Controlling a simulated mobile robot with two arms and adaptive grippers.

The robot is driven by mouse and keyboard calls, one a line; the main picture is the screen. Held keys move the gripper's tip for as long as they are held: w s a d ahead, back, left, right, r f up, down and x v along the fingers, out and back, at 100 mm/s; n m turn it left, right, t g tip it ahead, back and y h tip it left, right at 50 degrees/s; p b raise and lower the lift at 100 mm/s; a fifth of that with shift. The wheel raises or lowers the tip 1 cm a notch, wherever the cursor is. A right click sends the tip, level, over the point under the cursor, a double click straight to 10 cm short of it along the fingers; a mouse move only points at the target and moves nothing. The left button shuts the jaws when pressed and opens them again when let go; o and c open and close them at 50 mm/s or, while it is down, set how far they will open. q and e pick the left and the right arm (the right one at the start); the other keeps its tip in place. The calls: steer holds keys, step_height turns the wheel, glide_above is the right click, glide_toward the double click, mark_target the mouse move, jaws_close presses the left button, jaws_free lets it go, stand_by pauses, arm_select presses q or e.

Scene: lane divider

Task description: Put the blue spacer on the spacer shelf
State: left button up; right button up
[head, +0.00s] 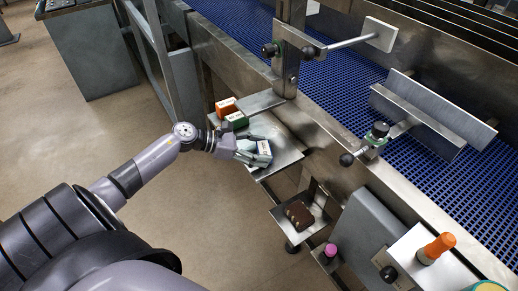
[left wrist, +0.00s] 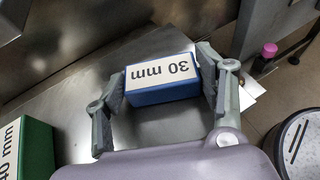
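The blue spacer (left wrist: 163,92) is a block with a white top marked "30 mm", seen in the left wrist view. My left gripper (left wrist: 162,75) has one finger on each side of it, both seeming to touch its ends. In the head view the spacer (head: 263,154) shows at my left gripper (head: 252,150), over the front part of a metal shelf (head: 288,157). I cannot tell whether its underside touches the shelf. My right gripper is not in view.
A green spacer (head: 237,119) and an orange one (head: 226,106) stand at the shelf's far left end. A lower small tray holds a brown block (head: 299,214). The conveyor's blue belt (head: 345,95) and side rail lie behind. Orange and pink knobs stand at the right.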

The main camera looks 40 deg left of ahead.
arm_select(q)
steer(key=o, duration=0.4)
steer(key=shift+c, duration=0.2)
